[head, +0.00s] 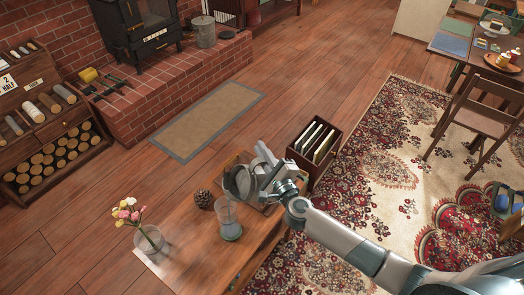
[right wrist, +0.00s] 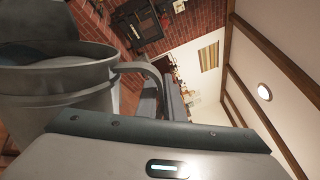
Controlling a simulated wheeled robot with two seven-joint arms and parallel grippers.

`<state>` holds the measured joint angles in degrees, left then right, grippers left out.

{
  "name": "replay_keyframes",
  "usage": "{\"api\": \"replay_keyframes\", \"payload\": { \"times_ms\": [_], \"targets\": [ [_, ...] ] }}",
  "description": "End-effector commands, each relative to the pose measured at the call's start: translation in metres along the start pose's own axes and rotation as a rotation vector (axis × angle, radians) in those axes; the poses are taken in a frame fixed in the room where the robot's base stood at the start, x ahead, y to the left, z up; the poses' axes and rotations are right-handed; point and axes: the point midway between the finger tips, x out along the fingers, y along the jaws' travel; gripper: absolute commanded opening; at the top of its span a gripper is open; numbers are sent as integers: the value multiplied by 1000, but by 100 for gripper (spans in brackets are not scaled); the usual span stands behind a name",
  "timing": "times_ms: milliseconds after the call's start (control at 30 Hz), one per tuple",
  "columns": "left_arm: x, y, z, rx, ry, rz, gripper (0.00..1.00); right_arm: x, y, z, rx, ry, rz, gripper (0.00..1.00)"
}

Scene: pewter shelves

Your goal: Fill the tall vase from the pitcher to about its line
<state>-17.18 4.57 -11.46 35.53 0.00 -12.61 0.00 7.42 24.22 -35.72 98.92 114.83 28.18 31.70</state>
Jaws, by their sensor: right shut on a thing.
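The tall vase (head: 226,214) is clear glass and stands on the wooden table. Its lower part looks bluish, perhaps water; I cannot make out its line. The grey metal pitcher (head: 239,182) is just behind the vase's rim in the head view, its mouth turned toward the left. It fills the left of the right wrist view (right wrist: 75,100), with its looped handle running to my jaws. My right gripper (head: 272,176) is shut on the pitcher at its handle side. No pouring stream can be made out. My left gripper is not in view.
A pinecone (head: 204,199) lies left of the pitcher. A round glass vase with flowers (head: 149,239) stands at the table's left. A dark crate of records (head: 314,153) is behind my right gripper. The table's (head: 196,246) front middle is clear.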

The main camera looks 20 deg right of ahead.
Motion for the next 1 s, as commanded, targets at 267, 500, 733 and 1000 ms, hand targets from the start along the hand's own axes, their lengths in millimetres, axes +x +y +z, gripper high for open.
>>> {"api": "replay_keyframes", "payload": {
  "times_ms": [267, 500, 733, 1000],
  "targets": [
    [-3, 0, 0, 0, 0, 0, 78, 1, -4, 4, -5, -4, -5, 0],
    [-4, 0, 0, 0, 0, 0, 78, 1, -4, 5, -11, -4, -5, 0],
    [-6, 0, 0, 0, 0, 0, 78, 1, -4, 6, -17, -4, -5, 0],
    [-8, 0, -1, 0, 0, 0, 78, 1, -5, 7, -24, -4, -5, 0]
  ]
}}
